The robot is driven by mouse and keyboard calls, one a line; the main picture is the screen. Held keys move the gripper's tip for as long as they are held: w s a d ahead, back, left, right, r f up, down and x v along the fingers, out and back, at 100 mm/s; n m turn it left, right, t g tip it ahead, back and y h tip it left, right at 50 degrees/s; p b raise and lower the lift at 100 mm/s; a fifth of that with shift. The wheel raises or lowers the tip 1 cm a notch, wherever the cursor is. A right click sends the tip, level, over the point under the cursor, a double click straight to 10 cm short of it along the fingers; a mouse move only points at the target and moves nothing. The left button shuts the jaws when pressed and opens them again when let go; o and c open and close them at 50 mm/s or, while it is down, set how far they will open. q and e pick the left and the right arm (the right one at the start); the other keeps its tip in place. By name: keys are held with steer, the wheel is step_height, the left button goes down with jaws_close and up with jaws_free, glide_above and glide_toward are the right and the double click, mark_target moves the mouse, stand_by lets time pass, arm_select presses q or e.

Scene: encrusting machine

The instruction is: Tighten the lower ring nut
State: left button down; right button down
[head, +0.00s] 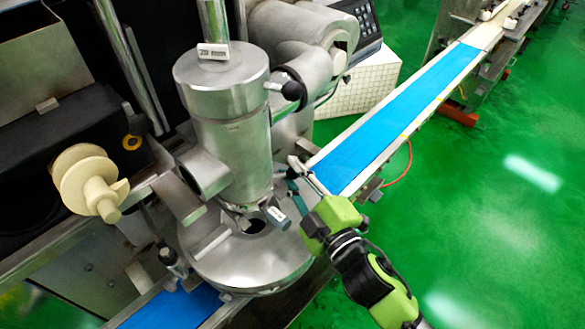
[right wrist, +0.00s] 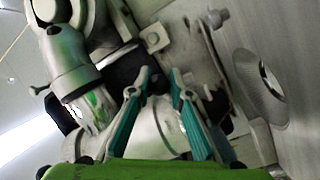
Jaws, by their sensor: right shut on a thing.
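The lower ring nut (head: 240,208) sits around the bottom of the upright steel cylinder (head: 232,160), just above the round steel plate (head: 250,262). Short handle bars stick out from it, one at front left (head: 211,242) and one at right (head: 275,214). My right gripper (head: 287,188) reaches in from the lower right with its teal fingers at the right side of the nut. My left gripper is not in view.
A blue conveyor belt (head: 400,115) runs to the upper right, close behind my right gripper. A cream auger piece (head: 88,180) sticks out at left. Green floor (head: 500,220) is clear at right.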

steer(key=shift+s+d+m+t+h+b, duration=0.1)
steer(key=shift+s+m+t+h+b, duration=0.25)
steer(key=shift+s+m+t+h, duration=0.3)
steer(key=shift+h, duration=0.25)
steer(key=c, duration=2.1)
jaws_free()
steer(key=shift+c, duration=0.2)
steer(key=v, duration=1.2)
steer(key=shift+r, duration=0.2)
steer(key=shift+w, duration=0.1)
